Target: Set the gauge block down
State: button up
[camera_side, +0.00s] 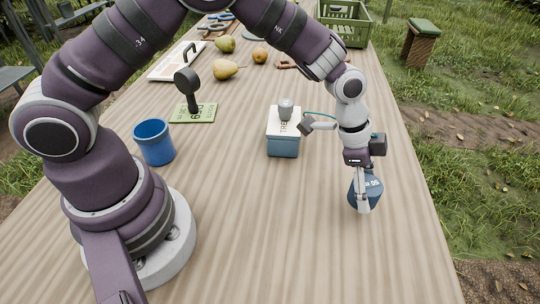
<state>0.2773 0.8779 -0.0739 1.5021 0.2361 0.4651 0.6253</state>
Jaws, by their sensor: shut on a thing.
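The gauge block looks to be the dark blue piece (374,187) with white lettering that reads like "50". It is at the right side of the wooden table (270,240). My gripper (363,200) points down and is shut on it, with a pale finger across its near side. The fingers hide part of the block. I cannot tell whether its underside touches the table.
A blue-grey box (283,148) with a white labelled top and a grey knob stands left of my gripper. A blue cup (154,142) and a dark upright tool on a green plate (195,114) stand further left. The front table is clear.

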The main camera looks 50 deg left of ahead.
jog(key=shift+w+d+f, duration=0.1)
jog(key=shift+w+d, duration=0.3)
jog(key=shift+w, duration=0.3)
jog(key=shift+f, duration=1.7)
jog(key=shift+f, duration=0.1)
jog(key=o, duration=1.2)
jog(key=shift+c, duration=0.2)
jog(key=v, duration=1.2)
jog(key=s+a+r+n+t+y, duration=0.1)
jog(key=s+a+r+n+y, duration=0.1)
jog(key=s+a+r+n, duration=0.2)
jog(key=s+a+r+n+t+y, duration=0.1)
jog(key=s+a+r+n+t, duration=0.1)
jog(key=s+a+r+n, duration=0.3)
jog(key=s+a+n, duration=0.3)
jog(key=s+a, duration=0.2)
jog(key=s, duration=0.1)
jog(key=shift+t+y, duration=0.3)
jog(key=shift+y, duration=0.1)
